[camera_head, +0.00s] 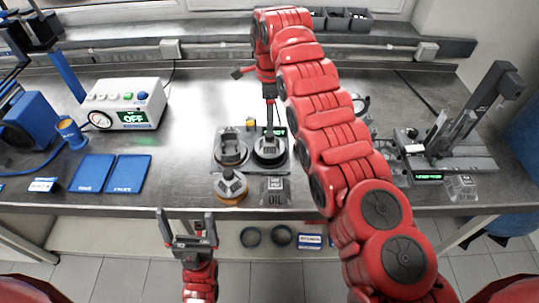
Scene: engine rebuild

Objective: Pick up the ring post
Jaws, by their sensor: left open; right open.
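I cannot tell for certain which piece is the ring post. A dark round piece with an upright centre (269,149) stands on a metal plate (218,165) mid-bench and may be it. My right gripper (269,104) hangs down directly above this piece, seen nearly edge-on. It is open, and its fingertips blend with the dark parts below, so I cannot tell whether they touch. My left gripper (188,226) is open and empty, pointing up in front of the bench's front edge.
Another dark round piece (231,152) and an amber-based piece (230,187) stand beside it. An OIL-labelled block (275,190) is in front. A white control box (126,104) and blue mats (92,173) are left, a dark stand (462,125) right. Dark rings (251,237) lie lower down.

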